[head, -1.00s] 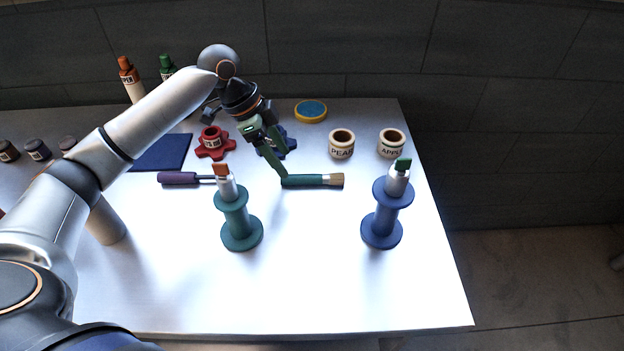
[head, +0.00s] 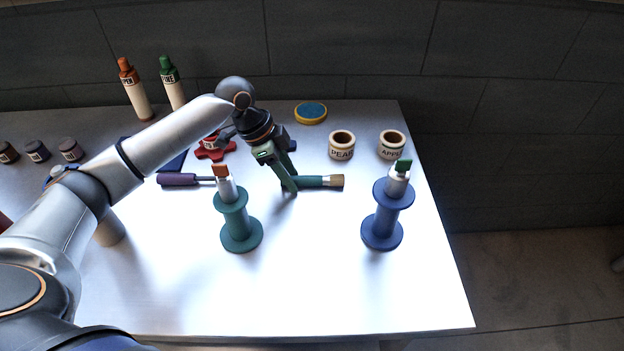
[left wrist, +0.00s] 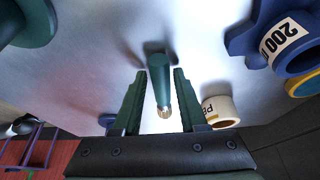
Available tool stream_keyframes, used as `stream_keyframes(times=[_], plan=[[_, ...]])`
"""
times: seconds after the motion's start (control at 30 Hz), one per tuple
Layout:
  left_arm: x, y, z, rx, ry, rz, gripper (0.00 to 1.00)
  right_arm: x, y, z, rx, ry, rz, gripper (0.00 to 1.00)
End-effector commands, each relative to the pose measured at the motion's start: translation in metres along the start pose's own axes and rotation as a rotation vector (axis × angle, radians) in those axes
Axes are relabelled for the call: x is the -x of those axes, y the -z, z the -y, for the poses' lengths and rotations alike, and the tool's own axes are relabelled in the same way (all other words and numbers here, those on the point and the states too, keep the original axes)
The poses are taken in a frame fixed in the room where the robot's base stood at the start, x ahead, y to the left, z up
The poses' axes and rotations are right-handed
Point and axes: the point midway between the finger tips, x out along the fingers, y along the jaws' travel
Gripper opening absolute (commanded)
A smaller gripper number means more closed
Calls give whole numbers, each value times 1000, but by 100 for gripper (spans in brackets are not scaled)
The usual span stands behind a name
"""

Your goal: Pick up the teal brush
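The teal brush (head: 313,181) lies on the table with its tan bristles pointing right in the head view. My left gripper (head: 292,182) is over its handle and hides the handle's left end there. In the left wrist view the brush (left wrist: 158,78) shows between the two green fingers of the left gripper (left wrist: 158,72). The fingers are open, with a visible gap on each side of the brush. My right gripper is in neither view.
A teal spool stand (head: 237,226) is close in front of the gripper, and a purple-handled tool (head: 180,179) lies to the left. A red knob (head: 213,148) is behind. Cream PEAR (head: 342,147) and APPLE (head: 391,145) jars stand right. The front middle is clear.

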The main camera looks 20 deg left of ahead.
Motion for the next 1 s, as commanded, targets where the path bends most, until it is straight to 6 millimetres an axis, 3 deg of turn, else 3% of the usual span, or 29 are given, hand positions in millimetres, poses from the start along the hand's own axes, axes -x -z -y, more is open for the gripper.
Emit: stream_keyframes(times=[0.07, 0.33, 0.77, 1.0], plan=[[0, 0, 0, 0, 1, 0, 32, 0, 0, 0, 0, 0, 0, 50], [0, 0, 0, 0, 1, 0, 1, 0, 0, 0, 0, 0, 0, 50], [2, 1, 0, 0, 1, -1, 0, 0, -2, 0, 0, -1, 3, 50], [32, 14, 1, -2, 4, -4, 0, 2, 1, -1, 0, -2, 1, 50]])
